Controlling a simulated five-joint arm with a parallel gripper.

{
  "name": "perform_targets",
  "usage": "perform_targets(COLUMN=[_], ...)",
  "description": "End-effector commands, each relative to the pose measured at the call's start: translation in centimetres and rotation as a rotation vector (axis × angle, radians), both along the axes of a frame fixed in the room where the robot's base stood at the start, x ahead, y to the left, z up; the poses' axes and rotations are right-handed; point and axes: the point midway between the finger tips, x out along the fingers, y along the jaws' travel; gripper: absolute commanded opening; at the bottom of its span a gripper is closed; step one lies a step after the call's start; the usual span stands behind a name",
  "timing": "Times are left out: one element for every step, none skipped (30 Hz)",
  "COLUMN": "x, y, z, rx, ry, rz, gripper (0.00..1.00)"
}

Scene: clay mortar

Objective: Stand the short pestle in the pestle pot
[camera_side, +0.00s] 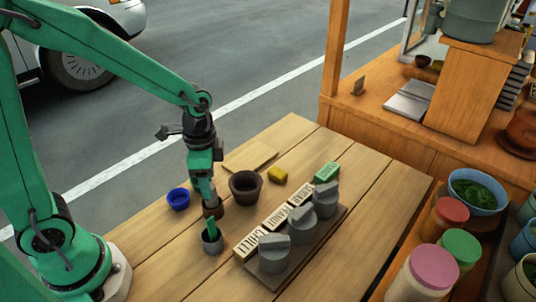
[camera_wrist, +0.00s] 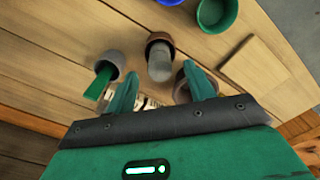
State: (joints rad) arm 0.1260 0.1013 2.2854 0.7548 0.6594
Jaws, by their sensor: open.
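The short pestle (camera_wrist: 160,66), grey with a rounded end, stands in a small brown pot (camera_wrist: 159,39), which looks like the pestle pot, in the wrist view. In the side view this pot (camera_side: 213,210) is under my gripper (camera_side: 211,200), and the pestle is mostly hidden there. In the wrist view my gripper (camera_wrist: 162,88) is open, its two green fingers apart and the pestle showing between and beyond their tips. I see no finger touching it. The dark clay mortar (camera_side: 246,187) stands to the right of my gripper.
A grey pot (camera_side: 212,245) holding a green item stands close in front. A blue bowl (camera_side: 178,199) is to the left; a green bowl (camera_wrist: 216,13) shows in the wrist view. A yellow block (camera_side: 278,175) lies farther back.

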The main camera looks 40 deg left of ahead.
Motion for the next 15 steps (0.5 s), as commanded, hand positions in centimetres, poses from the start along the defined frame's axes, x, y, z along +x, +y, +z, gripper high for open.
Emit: perform_targets(x=[0.0,0.0,0.1,0.1,0.1,0.1,0.0,0.0,0.1,0.1,0.1,0.0,0.0,0.0,0.0], y=[0.0,0.0,0.0,0.0,0.0,0.0,0.0,0.0,0.0,0.0,0.0,0.0,0.0,0.0,0.0], z=[0.6,1.0,1.6,2.0,2.4,2.9,3.3,3.7,4.2,4.5,4.8,5.1,5.3,5.5,5.7], rx=[0.000,0.000,-0.001,-0.001,0.000,-0.001,-0.001,-0.001,0.000,-0.001,-0.001,-0.001,0.000,0.000,-0.001], ry=[-0.003,-0.004,-0.005,-0.005,-0.004,-0.005,-0.004,-0.004,-0.004,-0.004,-0.004,-0.002,-0.001,-0.001,-0.002], rz=[0.000,0.000,0.000,0.000,0.000,0.000,0.000,0.000,0.000,0.000,0.000,0.000,0.000,0.000,0.000], gripper=[0.54,0.54,0.54,0.54,0.54,0.54,0.54,0.54,0.54,0.54,0.54,0.54,0.54,0.54,0.54])
